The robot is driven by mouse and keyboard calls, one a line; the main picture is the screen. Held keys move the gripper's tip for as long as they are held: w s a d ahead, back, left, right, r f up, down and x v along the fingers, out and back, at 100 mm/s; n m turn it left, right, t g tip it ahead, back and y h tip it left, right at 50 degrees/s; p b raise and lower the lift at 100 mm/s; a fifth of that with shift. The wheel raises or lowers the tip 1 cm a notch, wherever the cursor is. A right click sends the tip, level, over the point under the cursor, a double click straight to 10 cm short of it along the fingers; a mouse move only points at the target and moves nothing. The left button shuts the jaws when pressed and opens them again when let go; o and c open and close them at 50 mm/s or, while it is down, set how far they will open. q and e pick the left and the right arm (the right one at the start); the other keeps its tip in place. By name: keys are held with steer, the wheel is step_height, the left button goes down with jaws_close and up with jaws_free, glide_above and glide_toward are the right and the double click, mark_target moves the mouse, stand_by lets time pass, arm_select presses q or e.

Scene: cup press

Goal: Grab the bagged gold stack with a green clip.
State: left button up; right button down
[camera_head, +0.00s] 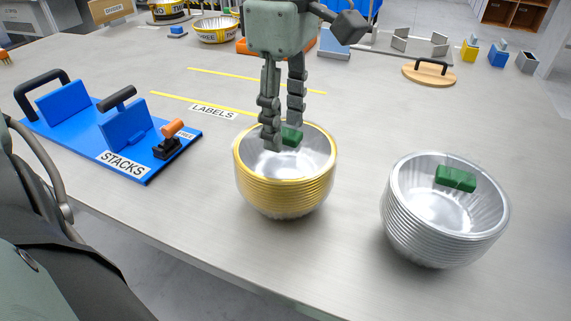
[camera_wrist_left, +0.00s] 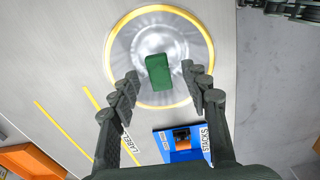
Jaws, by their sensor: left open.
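The gold stack (camera_head: 284,188) is a bowl-shaped stack of cups in a clear bag, standing upright on the table. Its green clip (camera_head: 291,137) shows inside the rim, partly hidden behind a finger. My left gripper (camera_head: 284,130) is open and points down over the stack, its fingertips at or just inside the rim on either side of the clip. In the left wrist view the green clip (camera_wrist_left: 158,72) lies ahead between the two open fingers (camera_wrist_left: 166,90), inside the gold rim (camera_wrist_left: 112,48). I cannot tell whether a finger touches it.
A silver stack (camera_head: 440,228) with its own green clip (camera_head: 455,178) stands to the right. A blue STACKS fixture (camera_head: 127,128) with black handles lies to the left. Yellow lines and a LABELS tag (camera_head: 213,112) are behind. The table's front edge is close.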

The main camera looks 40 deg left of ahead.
arm_select(q)
steer(key=shift+f, duration=0.75)
steer(key=shift+c, duration=0.6)
steer(key=c, duration=0.7)
jaws_close()
arm_select(e)
steer(key=shift+w+a+r, duration=0.1)
steer(key=shift+w, duration=0.45)
steer(key=shift+s, duration=0.1)
